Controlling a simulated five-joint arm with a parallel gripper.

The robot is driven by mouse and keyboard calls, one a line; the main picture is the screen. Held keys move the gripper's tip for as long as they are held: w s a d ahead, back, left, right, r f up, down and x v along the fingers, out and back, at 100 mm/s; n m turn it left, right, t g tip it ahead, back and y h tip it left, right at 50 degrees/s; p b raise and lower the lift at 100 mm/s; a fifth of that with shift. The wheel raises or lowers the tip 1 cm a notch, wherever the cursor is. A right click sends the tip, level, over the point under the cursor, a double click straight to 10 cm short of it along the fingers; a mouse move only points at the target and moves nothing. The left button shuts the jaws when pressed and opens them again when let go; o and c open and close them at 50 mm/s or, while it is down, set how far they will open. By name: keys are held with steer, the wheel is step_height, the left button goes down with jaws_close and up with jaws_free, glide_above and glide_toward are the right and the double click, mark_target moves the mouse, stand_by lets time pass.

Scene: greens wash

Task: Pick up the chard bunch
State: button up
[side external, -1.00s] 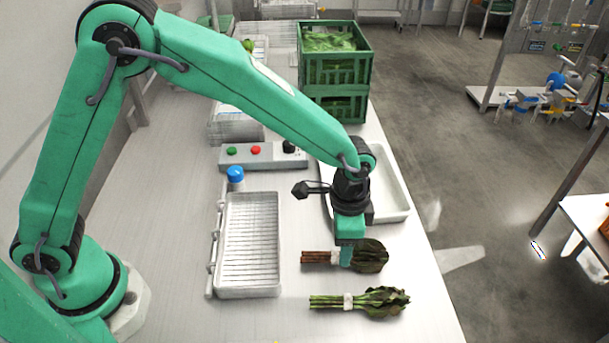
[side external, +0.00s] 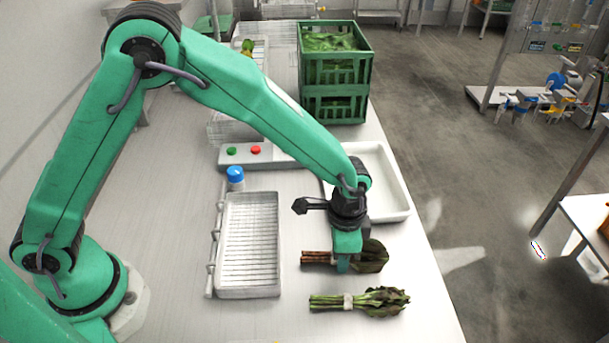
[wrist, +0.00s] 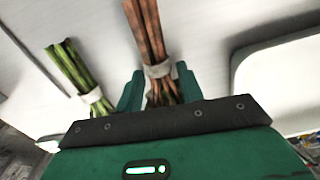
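The chard bunch (side external: 372,257), with red-brown stems, a pale band and dark leaves, lies on the bench. In the wrist view the chard bunch (wrist: 149,35) runs up between my two fingers, its band near the fingertips and its leaves hidden behind my gripper. My gripper (side external: 345,266) is lowered over its middle. In the wrist view my gripper (wrist: 161,78) is open: the fingers stand on either side of the bunch, with a small gap at the left finger. I cannot tell whether the right finger touches.
A green-stemmed bunch (side external: 378,302) lies in front, also in the wrist view (wrist: 70,66). A wire-racked tray (side external: 222,285) is at left, a white basin (side external: 398,190) behind.

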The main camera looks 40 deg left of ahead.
steer(key=c, duration=0.6)
steer(key=shift+r, duration=0.15)
steer(key=shift+r, duration=0.45)
step_height(320, 180, up, 3)
steer(key=shift+r, duration=0.15)
steer(key=s+d+r, duration=0.5)
steer(key=s+r, duration=0.1)
steer(key=s, duration=0.4)
steer(key=shift+s+r, duration=0.3)
